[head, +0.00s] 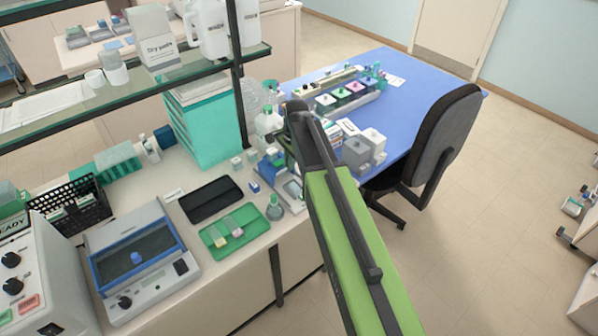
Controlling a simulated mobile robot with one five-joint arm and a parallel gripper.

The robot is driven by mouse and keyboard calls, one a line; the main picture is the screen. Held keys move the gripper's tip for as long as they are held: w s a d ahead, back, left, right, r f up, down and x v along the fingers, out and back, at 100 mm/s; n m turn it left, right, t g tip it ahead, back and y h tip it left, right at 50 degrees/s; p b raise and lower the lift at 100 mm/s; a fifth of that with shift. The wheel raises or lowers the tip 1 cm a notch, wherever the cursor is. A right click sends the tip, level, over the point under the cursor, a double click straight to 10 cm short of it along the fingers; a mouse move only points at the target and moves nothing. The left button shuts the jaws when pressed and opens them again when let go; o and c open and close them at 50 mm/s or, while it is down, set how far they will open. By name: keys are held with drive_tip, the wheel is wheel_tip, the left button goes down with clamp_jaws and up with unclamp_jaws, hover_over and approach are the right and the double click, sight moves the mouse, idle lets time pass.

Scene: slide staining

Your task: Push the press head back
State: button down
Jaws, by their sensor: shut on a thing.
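My arm reaches up from the bottom of the head view, and its dark end bends down over the bench's right edge. My gripper (287,152) is at that end, largely hidden by the arm. It is shut at a small bench device with a grey base plate (293,188) and a blue part (270,162), which looks like the press. The press head itself is mostly covered by my arm and gripper, so its exact position and tilt cannot be made out.
A green tray (255,221) with small blocks, a dark tray (205,205) and a small bottle (275,207) lie left of the gripper. A teal rack (205,125) and shelf post stand behind. A blue table (420,105) and chair (437,140) are to the right.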

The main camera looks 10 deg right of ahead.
drive_tip(key=shift+w+a, duration=0.15)
drive_tip(key=shift+w, duration=0.05)
drive_tip(key=c, duration=1.5)
unclamp_jaws()
drive_tip(key=s+r+p, duration=0.1)
drive_tip(key=r+p, duration=0.4)
drive_tip(key=s+d+r+p, duration=0.1)
drive_tip(key=r+p, duration=0.5)
drive_tip(key=s+r+p, duration=0.1)
drive_tip(key=r+p, duration=0.5)
drive_tip(key=shift+d+r, duration=0.15)
drive_tip(key=shift+d, duration=0.1)
